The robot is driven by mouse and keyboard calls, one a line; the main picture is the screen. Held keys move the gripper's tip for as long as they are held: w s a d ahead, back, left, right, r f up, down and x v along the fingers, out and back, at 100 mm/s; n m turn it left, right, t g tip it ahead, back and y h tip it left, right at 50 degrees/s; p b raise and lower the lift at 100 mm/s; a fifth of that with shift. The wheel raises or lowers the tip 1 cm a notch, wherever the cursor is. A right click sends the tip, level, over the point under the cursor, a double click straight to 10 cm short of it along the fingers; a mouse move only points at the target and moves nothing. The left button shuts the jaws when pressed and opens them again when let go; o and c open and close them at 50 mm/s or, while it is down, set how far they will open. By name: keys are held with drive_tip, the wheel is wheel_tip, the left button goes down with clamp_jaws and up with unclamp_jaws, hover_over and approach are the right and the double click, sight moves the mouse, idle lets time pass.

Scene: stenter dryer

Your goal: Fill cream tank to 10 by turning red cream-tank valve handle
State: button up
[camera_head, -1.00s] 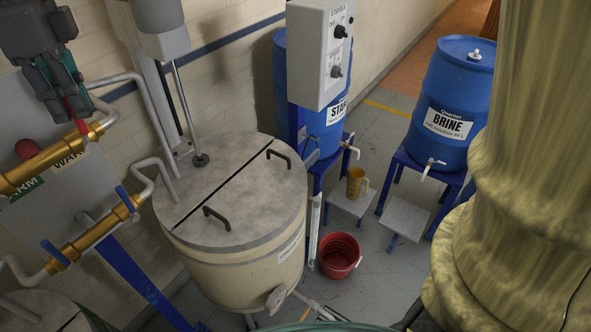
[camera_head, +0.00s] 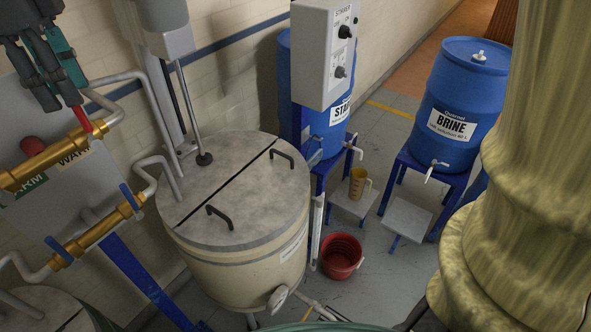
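My gripper (camera_head: 62,104) is at the upper left, dark grey with teal parts, pointing down at the upper brass valve pipe (camera_head: 50,158). Its two fingers look apart. A red valve handle (camera_head: 88,120) stands on that pipe, close beside the right fingertip. I cannot tell whether they touch, and the handle is partly hidden. A cream-coloured round tank (camera_head: 240,280) with a grey two-part lid (camera_head: 235,190) stands at centre. Its level cannot be read here. Whether it is the cream tank cannot be told.
A red round knob (camera_head: 33,147) is on the grey panel behind the pipes. A lower brass pipe (camera_head: 98,232) has blue handles. A grey control box (camera_head: 325,55), blue barrels (camera_head: 455,95), a red bucket (camera_head: 341,257) and a yellow jug (camera_head: 358,184) stand to the right.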

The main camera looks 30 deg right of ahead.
drive_tip(key=shift+a+r, duration=0.15)
drive_tip(key=shift+r, duration=3.75)
wheel_tip(320, 180, up, 12)
drive_tip(key=shift+s+a, duration=0.1)
drive_tip(key=shift+a, duration=0.1)
